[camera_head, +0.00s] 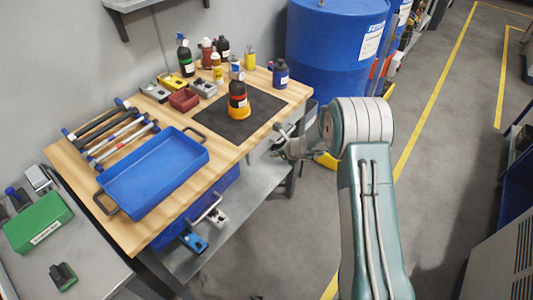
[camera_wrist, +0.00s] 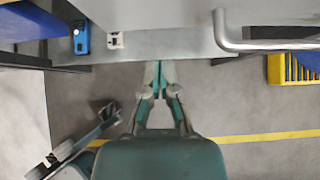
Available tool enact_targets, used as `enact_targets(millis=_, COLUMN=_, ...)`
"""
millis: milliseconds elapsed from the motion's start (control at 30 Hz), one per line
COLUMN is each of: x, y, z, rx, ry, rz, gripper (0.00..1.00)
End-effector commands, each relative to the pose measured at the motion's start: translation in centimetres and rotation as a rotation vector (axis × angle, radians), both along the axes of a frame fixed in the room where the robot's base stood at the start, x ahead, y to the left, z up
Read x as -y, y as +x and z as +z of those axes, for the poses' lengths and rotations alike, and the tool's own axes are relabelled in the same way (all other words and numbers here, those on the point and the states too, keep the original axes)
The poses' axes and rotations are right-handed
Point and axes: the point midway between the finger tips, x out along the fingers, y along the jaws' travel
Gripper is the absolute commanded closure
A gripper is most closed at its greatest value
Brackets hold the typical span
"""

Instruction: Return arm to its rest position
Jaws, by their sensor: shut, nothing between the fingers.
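My arm reaches up from the lower right in the head view and bends left at a pale, rounded joint. My gripper (camera_head: 284,142) is off the right side of the wooden workbench (camera_head: 143,231), close to its edge. In the wrist view my gripper (camera_wrist: 158,68) shows with its two green and grey fingers together at the tips. Nothing is between them. The fingertips overlap the edge of a grey lower shelf (camera_wrist: 190,46) in that view; I cannot tell whether they touch it.
A blue tray (camera_head: 150,175), tools and bottles stand on the bench. A blue barrel (camera_head: 325,45) stands behind my arm. A metal handle bar (camera_wrist: 262,45) and a yellow crate (camera_wrist: 290,70) are near in the wrist view. Open floor (camera_head: 430,130) with yellow lines lies right.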

Motion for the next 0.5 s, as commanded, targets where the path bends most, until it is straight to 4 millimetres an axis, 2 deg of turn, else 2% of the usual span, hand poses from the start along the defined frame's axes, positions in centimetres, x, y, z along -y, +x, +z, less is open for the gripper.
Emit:
enact_targets(millis=33, x=0.7, y=-0.3, z=1.3, rx=0.006, ry=0.002, rz=-0.001, gripper=1.00)
enact_targets(millis=200, x=2.8, y=-1.8, z=3.8, rx=0.006, ry=0.000, rz=-0.002, gripper=1.00)
enact_targets(millis=400, x=4.6, y=-3.2, z=6.0, rx=0.004, ry=0.000, rz=-0.002, gripper=1.00)
enact_targets(millis=500, x=5.0, y=-3.6, z=6.5, rx=0.003, ry=-0.001, rz=-0.001, gripper=1.00)
